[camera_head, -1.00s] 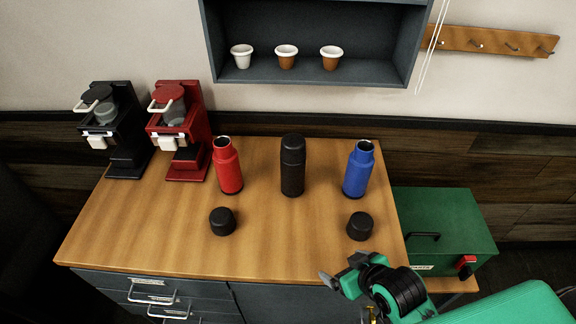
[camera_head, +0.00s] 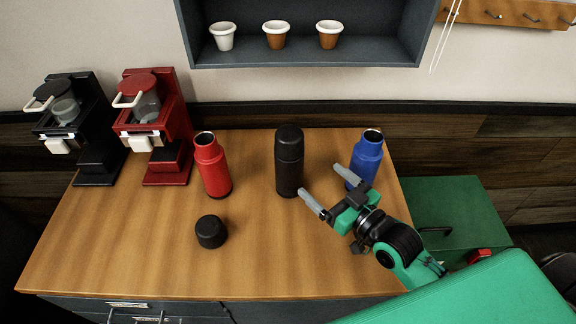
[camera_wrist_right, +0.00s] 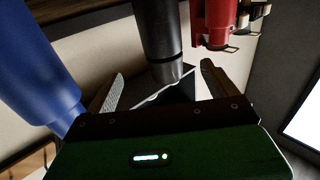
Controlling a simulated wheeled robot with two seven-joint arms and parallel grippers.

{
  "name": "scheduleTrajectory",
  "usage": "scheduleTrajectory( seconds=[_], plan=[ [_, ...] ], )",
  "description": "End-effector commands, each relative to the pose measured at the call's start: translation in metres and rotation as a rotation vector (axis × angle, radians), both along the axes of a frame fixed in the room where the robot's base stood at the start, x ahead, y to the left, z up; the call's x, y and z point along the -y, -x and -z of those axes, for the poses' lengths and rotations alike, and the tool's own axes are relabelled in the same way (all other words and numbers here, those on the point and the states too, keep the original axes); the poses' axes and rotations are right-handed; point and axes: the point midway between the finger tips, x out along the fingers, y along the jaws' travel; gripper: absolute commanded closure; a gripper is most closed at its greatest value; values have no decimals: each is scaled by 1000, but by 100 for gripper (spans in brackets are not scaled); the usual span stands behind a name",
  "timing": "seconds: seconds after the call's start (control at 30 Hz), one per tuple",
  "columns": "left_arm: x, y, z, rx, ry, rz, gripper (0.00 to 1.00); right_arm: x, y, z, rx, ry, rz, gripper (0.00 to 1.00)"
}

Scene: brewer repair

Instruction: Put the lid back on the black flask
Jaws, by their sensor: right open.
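The black flask (camera_head: 289,168) stands upright at the middle of the table. It has a rounded black top with a seam below it, so it looks closed; in the wrist view it shows between my fingers' directions (camera_wrist_right: 157,35). A loose black lid (camera_head: 211,231) lies on the table in front of the red flask. A second black lid, seen earlier in front of the blue flask, is hidden now, apparently by my right arm. My right gripper (camera_head: 330,190) is open and empty, between the black and blue flasks and nearer me. My left gripper is not in view.
The red flask (camera_head: 212,166) and blue flask (camera_head: 366,158) stand open on the wooden table (camera_head: 120,250). Red (camera_head: 158,130) and black (camera_head: 78,130) brewers stand at the left. A green box (camera_head: 462,205) is at the right. The table's front left is clear.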

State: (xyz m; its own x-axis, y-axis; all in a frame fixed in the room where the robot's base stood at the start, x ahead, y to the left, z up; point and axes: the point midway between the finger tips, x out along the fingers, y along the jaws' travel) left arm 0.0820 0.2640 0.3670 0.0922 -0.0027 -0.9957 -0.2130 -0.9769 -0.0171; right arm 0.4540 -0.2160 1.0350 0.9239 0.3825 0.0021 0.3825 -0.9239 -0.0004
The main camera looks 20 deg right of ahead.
Motion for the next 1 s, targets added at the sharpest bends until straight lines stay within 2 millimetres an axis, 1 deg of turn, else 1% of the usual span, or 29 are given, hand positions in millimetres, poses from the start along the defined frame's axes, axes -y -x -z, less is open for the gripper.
scheduleTrajectory(
  seconds=[0.17, 0.27, 0.37, 0.7, 0.83, 1.0],
  plan=[
    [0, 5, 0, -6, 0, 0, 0, 0, 0, 0, -1, 0, 0, 11],
    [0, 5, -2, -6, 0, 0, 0, -2, -5, -1, -1, 0, 1, 11],
    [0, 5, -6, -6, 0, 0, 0, -6, -15, -2, 1, -1, 1, 11],
    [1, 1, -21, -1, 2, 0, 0, -27, -64, -3, 0, 0, 0, 11],
    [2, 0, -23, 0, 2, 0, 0, -32, -75, -1, -1, -1, 1, 11],
    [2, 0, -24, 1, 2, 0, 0, -34, -80, 0, -2, 1, 0, 11]
  ],
)
